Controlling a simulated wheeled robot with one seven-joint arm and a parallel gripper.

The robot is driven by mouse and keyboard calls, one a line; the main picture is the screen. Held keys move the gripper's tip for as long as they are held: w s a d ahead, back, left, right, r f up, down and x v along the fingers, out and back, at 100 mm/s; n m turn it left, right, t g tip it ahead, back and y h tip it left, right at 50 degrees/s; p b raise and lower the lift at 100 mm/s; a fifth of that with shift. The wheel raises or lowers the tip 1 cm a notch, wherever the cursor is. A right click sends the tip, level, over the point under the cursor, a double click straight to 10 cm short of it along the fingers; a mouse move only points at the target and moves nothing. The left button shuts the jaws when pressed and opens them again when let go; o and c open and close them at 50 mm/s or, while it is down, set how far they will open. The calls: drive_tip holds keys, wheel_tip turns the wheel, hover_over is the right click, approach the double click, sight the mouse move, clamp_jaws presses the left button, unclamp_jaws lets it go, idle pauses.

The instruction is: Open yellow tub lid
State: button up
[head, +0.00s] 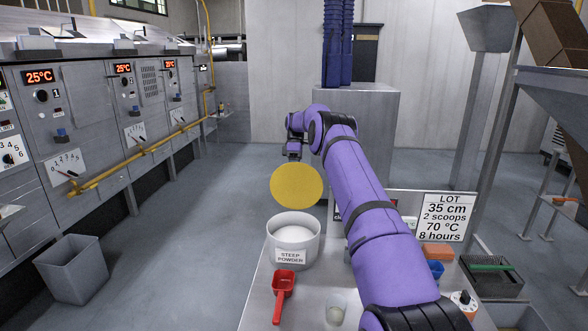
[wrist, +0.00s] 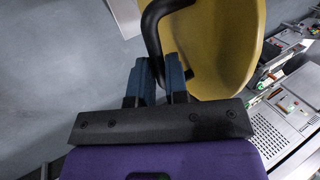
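The yellow lid (head: 297,186) is off the tub and hangs tilted in the air, its round face towards the head camera. The tub (head: 293,237) is white, labelled "STEEP POWDER", and stands open on the bench with white powder inside. My gripper (head: 294,152) is above and behind the lid in the head view. In the wrist view my gripper (wrist: 157,68) has its two blue fingers closed about the black handle of the yellow lid (wrist: 218,40). The lid is clear of the tub's rim.
A red scoop (head: 284,287) lies on the steel bench in front of the tub, with a small clear cup (head: 336,309) to its right. A lot sign (head: 446,217) stands at the right. A grey bin (head: 75,270) stands on the floor at left.

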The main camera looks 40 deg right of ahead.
drive_tip(key=o, duration=0.3)
drive_tip(key=shift+f, duration=0.4)
drive_tip(key=shift+o, duration=0.3)
drive_tip(key=shift+r, duration=0.2)
drive_tip(key=shift+r, duration=0.15)
drive_tip(key=s+a+r, duration=0.2)
drive_tip(key=s+a, duration=0.1)
drive_tip(key=s, duration=0.4)
drive_tip(key=s+a+r, duration=0.2)
drive_tip(key=s+a, duration=0.1)
drive_tip(key=s, duration=0.4)
drive_tip(key=shift+s+a+r, duration=0.2)
drive_tip(key=shift+a+r, duration=0.15)
drive_tip(key=shift+a, duration=0.05)
